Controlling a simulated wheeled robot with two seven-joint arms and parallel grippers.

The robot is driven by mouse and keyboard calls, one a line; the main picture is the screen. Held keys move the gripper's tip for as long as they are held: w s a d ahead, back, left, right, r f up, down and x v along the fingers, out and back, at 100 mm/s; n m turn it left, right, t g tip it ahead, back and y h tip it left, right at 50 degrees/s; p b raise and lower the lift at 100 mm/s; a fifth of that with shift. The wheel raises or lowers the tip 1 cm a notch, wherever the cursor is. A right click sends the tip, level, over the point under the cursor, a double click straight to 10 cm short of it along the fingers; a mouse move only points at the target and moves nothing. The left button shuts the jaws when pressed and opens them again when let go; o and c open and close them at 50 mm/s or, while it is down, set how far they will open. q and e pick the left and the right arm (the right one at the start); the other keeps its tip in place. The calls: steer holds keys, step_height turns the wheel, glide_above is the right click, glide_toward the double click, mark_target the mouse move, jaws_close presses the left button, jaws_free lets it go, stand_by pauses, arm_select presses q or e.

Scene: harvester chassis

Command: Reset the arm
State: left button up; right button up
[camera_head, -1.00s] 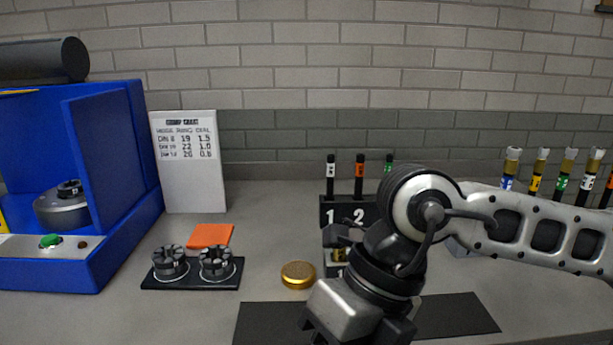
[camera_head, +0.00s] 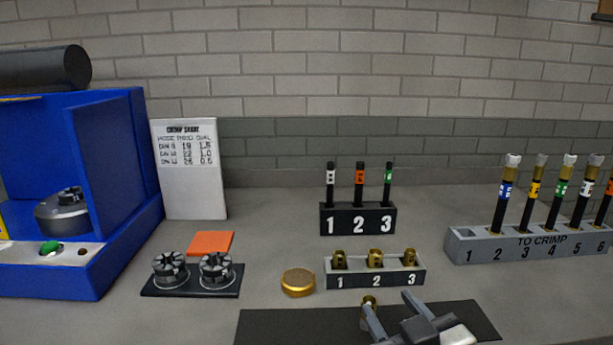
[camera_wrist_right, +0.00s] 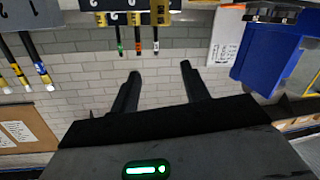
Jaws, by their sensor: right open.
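My right gripper (camera_head: 391,318) shows at the bottom of the head view, above the black mat (camera_head: 285,325). Its two fingers are apart. In the right wrist view, the open fingers (camera_wrist_right: 160,70) have nothing between them; this view is upside down, with the wall behind. A brass fitting (camera_head: 369,302) shows close by one finger in the head view; I cannot tell if they touch. My left gripper is not in view.
A grey rack (camera_head: 335,281) of brass fittings and a black rack (camera_head: 326,219) of hoses stand behind the mat. A grey hose rack (camera_head: 463,247) is at right. A blue machine (camera_head: 112,165), collet tray (camera_head: 190,291) and gold disc (camera_head: 298,281) are left.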

steer(key=s+d+f+m+g+h, duration=0.1)
steer(key=s+d+f+g, duration=0.3)
steer(key=s+f+g, duration=0.5)
steer(key=s+d+f+m+g+h, duration=0.2)
steer(key=s+d+f+g, duration=0.2)
steer(key=s+f, duration=0.8)
steer(key=w+a+f+t+y, duration=0.3)
steer(key=w+a+f+t, duration=0.2)
steer(key=w+f+t, duration=0.1)
steer(key=shift+w+a+n+t, duration=0.25)
steer(key=shift+w+n+t, duration=0.15)
steer(key=shift+t, duration=0.1)
